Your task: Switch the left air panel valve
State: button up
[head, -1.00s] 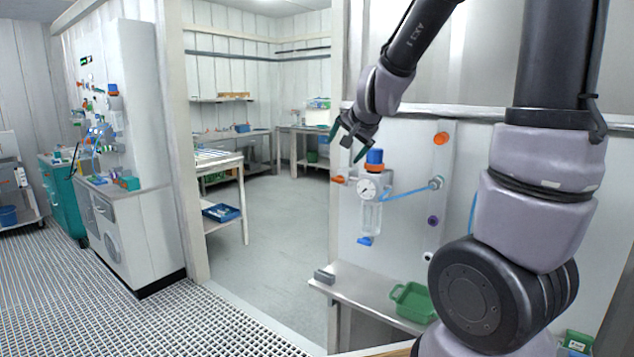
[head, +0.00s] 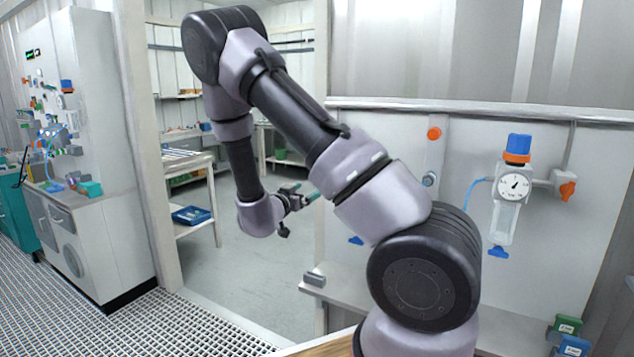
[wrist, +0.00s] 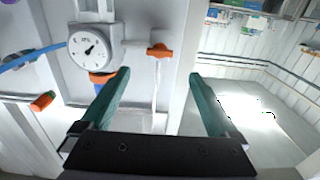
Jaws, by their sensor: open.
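In the wrist view, which looks upside down, the left air panel valve has an orange handle (wrist: 159,50) on a pipe beside a round white gauge (wrist: 92,47). My gripper (wrist: 160,74) is open and empty. Its two green fingers frame the pipe and point toward the valve; the handle appears just beyond the fingertips, apart from them. In the head view my gripper (head: 304,193) is in front of the doorway, left of the panel wall. There my own arm hides the left valve and gauge; only a blue lower part (head: 356,240) shows.
A second air panel with a gauge (head: 515,186) and an orange valve handle (head: 567,191) is on the right of the wall. An orange knob (head: 434,133) sits between. A metal shelf (head: 345,293) juts out below. The doorway floor (head: 270,260) is clear.

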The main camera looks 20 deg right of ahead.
jog(key=x, duration=1)
jog(key=shift+d, duration=0.1)
jog(key=c, duration=1.4)
jog(key=shift+n, duration=7.9)
